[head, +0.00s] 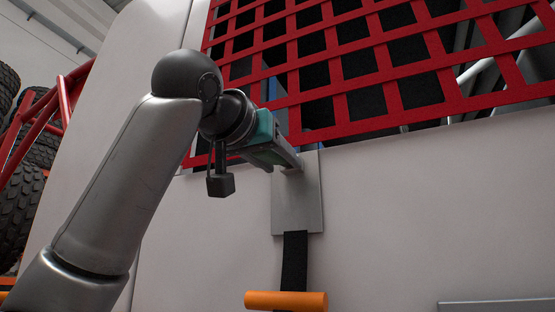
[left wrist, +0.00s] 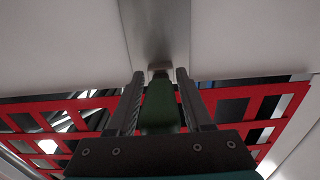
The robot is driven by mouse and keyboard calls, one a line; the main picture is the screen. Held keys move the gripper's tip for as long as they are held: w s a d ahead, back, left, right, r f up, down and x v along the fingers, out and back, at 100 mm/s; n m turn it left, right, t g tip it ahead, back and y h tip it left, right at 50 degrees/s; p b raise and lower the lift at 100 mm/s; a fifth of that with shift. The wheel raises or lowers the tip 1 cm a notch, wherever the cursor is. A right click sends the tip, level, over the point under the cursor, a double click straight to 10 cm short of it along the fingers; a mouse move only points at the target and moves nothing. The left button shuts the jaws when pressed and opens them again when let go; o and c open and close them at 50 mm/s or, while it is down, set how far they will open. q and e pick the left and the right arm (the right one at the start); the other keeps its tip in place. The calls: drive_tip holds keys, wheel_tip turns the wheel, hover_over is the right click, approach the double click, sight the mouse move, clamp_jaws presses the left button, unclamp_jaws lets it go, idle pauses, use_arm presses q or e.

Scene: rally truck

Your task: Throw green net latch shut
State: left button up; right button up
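The green net latch (left wrist: 162,105) lies between the two fingers of my left gripper (left wrist: 160,78) in the left wrist view, with narrow gaps at the fingertips. The fingers stand apart. In the head view, my left gripper (head: 292,163) is at the upper part of a grey metal plate (head: 298,208) on the white panel. It mostly hides the latch there; only a dark green patch shows between the fingers. The plate also shows in the left wrist view (left wrist: 158,30). The red net (head: 345,105) spans the opening just above. My right gripper is not in view.
A black strap (head: 294,262) hangs below the plate to an orange handle (head: 286,300). White truck panel (head: 420,210) surrounds the plate, with clear space to its right. A metal ledge (head: 500,303) is at lower right. Tyres (head: 18,215) and red tubing (head: 47,120) stand at far left.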

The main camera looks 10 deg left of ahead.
use_arm(q)
clamp_jaws()
idle(1.1)
